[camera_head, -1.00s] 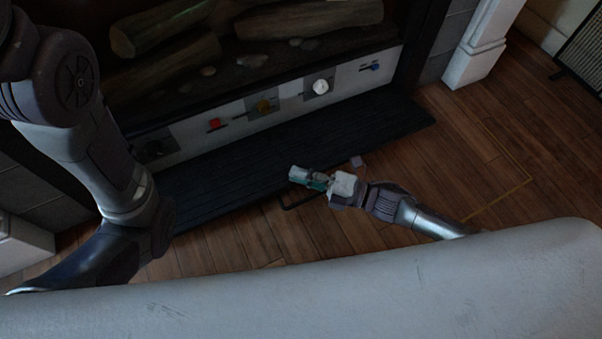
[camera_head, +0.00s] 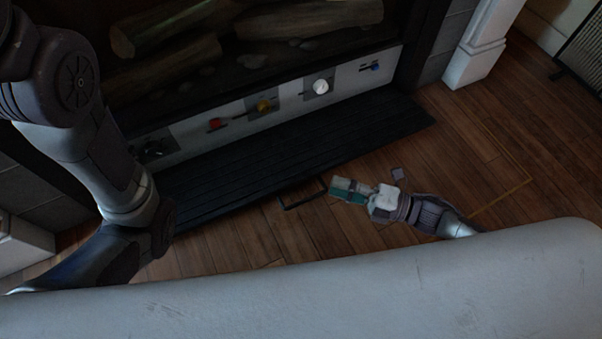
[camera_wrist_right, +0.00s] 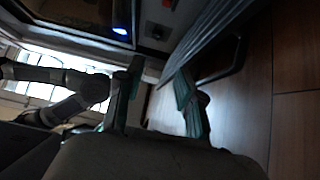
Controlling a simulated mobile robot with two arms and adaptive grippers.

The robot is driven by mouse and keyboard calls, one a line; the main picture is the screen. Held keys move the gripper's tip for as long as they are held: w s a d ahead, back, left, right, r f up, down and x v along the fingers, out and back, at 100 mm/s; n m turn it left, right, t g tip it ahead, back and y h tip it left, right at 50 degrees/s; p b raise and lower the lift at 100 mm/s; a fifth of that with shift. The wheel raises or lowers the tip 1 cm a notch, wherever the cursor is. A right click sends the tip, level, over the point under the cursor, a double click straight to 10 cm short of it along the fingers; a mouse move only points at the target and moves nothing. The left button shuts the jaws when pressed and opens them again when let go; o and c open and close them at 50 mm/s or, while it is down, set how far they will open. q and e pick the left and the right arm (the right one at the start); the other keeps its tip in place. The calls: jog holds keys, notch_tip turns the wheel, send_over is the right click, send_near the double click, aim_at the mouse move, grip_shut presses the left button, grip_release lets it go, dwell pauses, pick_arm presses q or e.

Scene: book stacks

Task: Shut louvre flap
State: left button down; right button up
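The louvre flap (camera_head: 290,150) is a dark slatted panel folded down below the fireplace control strip. A dark bar handle (camera_head: 302,196) sticks out from its front edge. My right gripper (camera_head: 336,189) is just right of the handle, apart from it in the picture. In the right wrist view the flap (camera_wrist_right: 207,40) and its handle (camera_wrist_right: 232,68) show beyond the fingers. The two fingers of the right gripper (camera_wrist_right: 160,82) are spread with nothing between them. My left arm comes in at the left, but its gripper is not visible.
The control strip (camera_head: 285,103) behind the flap carries red, yellow, white and blue knobs. Logs (camera_head: 310,18) lie in the firebox above. A white pillar base (camera_head: 478,55) stands right of the fireplace. The wooden floor (camera_head: 470,140) to the right is clear.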

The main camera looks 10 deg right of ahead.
jog(key=shift+v, duration=1.2)
jog(key=m+t+h+p, duration=0.2)
jog(key=m+t+h, duration=0.2)
jog(key=t, duration=0.2)
send_near(311, 197)
jog(key=v, duration=0.3)
jog(key=shift+s+d+r, duration=0.1)
jog(key=shift+d, duration=0.1)
jog(key=shift+a+f, duration=0.1)
jog(key=shift+f, duration=0.15)
jog(key=b+x, duration=0.2)
jog(key=x, duration=0.2)
jog(key=b+x, duration=0.2)
jog(key=x, duration=0.2)
jog(key=b+x, duration=0.2)
jog(key=x, duration=0.2)
jog(key=shift+f, duration=0.25)
jog(key=shift+w+a+r, duration=0.15)
jog(key=shift+w+a, duration=0.25)
jog(key=shift+w, duration=0.15)
